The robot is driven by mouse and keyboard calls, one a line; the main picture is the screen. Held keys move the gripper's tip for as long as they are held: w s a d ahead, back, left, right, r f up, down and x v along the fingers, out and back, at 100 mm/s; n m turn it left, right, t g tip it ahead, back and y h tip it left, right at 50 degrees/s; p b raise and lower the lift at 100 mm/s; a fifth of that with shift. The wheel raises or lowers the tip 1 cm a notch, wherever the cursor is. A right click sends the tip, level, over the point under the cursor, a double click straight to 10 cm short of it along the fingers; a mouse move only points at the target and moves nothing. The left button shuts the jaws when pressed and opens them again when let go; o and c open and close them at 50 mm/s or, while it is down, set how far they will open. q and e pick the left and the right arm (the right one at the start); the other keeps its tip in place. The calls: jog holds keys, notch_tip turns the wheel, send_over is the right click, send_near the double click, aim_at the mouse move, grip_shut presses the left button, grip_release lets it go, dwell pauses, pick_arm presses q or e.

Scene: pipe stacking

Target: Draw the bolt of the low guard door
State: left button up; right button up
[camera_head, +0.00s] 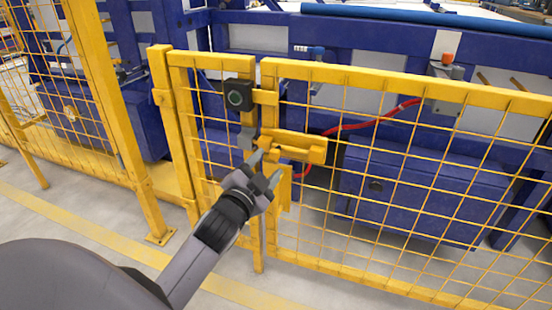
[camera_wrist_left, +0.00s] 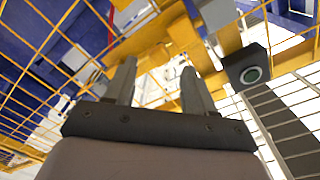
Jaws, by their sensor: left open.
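The low guard door (camera_head: 400,170) is a yellow mesh panel that looks closed against its yellow post. The yellow bolt (camera_head: 300,146) sits on the door's left upright, below a black box with a round green-rimmed button (camera_head: 237,96). My left gripper (camera_head: 266,165) is open at the left end of the bolt, just below and in front of it. In the left wrist view the two fingers (camera_wrist_left: 154,85) are apart with nothing clearly between them. The yellow bolt housing (camera_wrist_left: 165,32) is beyond the fingertips, and the black box (camera_wrist_left: 247,68) is at the right. Whether a finger touches the bolt I cannot tell.
A yellow fence post (camera_head: 160,140) and more mesh stand left of the door. Blue machinery (camera_head: 420,190) and a red hose (camera_head: 375,121) lie behind the mesh. The grey floor with a yellow stripe (camera_head: 90,235) is clear in front.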

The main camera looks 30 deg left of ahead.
aim_at(274, 157)
pick_arm(q)
jog(key=shift+w+a+b, duration=0.15)
jog(key=shift+w+b, duration=0.1)
jog(key=shift+w, duration=0.65)
jog(key=shift+w+a+b, duration=0.2)
jog(key=shift+w+b, duration=0.05)
jog(key=shift+w, duration=0.65)
jog(key=shift+w+a+b, duration=0.15)
jog(key=shift+w+b, duration=0.1)
jog(key=shift+w, duration=0.65)
grip_shut()
